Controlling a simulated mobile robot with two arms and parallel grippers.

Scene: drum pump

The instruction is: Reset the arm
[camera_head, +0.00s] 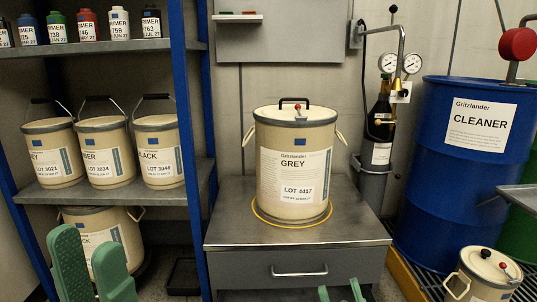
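My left gripper (88,242) shows as two green fingers at the bottom left, in front of the lower shelf. Its fingertips stand apart with nothing seen between them. My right gripper (339,290) shows only as two green fingertips at the bottom edge, in front of the grey drawer cabinet (230,232). They are apart, and nothing is seen between them. The rest of both arms is out of view. A cream pail labelled GREY, LOT 4417 (295,165) stands upright on the cabinet inside a yellow ring (258,215), with its lid on. Neither gripper is seen touching it.
A blue-post shelf (110,202) at left holds several cream pails and small bottles. A blue CLEANER drum (440,190) stands at right. A small lidded pail (488,275) is at lower right. A gas bottle with gauges (382,120) stands behind. The cabinet top is clear around the pail.

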